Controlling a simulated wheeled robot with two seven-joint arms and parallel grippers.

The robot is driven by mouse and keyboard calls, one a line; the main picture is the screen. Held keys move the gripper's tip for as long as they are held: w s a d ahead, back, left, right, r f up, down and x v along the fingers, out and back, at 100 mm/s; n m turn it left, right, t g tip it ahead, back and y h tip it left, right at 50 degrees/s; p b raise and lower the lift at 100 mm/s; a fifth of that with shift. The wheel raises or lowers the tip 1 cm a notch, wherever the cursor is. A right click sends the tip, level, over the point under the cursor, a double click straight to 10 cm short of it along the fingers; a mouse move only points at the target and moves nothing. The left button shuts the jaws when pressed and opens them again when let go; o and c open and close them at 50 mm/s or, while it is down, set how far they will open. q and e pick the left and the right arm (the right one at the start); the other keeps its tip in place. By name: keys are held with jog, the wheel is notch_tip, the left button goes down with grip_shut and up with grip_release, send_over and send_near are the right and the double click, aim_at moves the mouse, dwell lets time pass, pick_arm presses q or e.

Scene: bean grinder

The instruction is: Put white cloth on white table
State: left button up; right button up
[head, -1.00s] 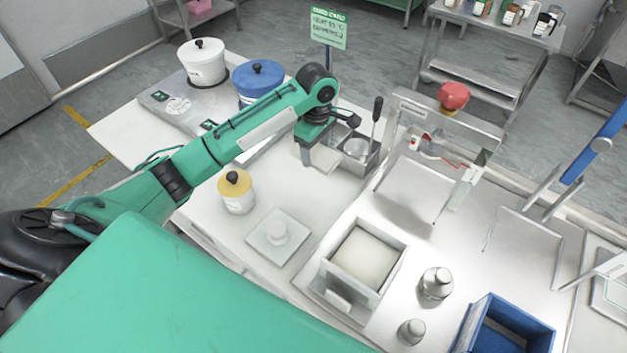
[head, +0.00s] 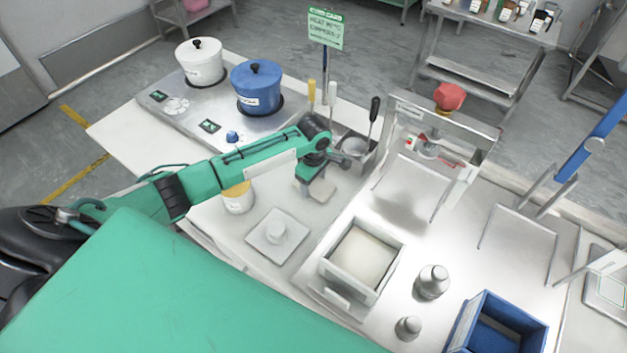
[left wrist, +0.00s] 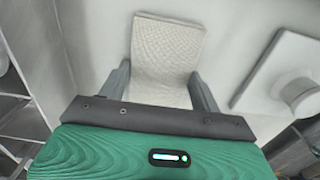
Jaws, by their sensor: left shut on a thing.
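The white cloth (head: 322,192) is a small cream-white piece. In the left wrist view the cloth (left wrist: 167,50) is textured and sits between the two fingers. My left gripper (head: 308,190) points down and is shut on it. The white table (head: 222,218) lies beneath; in the left wrist view its pale surface (left wrist: 95,50) surrounds the cloth. I cannot tell whether the cloth touches the table. My right gripper is not in view.
A yellow-lidded jar (head: 238,198) and a square plate with a knob (head: 276,238) stand near the gripper. A metal bin (head: 365,148) with a ladle is behind it. A grey box of pale material (head: 362,256) stands to the right. Blue and white pots (head: 257,88) stand at the back left.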

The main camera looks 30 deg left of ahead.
aim_at(314, 185)
pick_arm(q)
jog(key=o, duration=1)
jog(key=shift+f, duration=0.1)
jog(key=shift+c, duration=0.2)
notch_tip(314, 185, up, 12)
jog(key=b, duration=0.1)
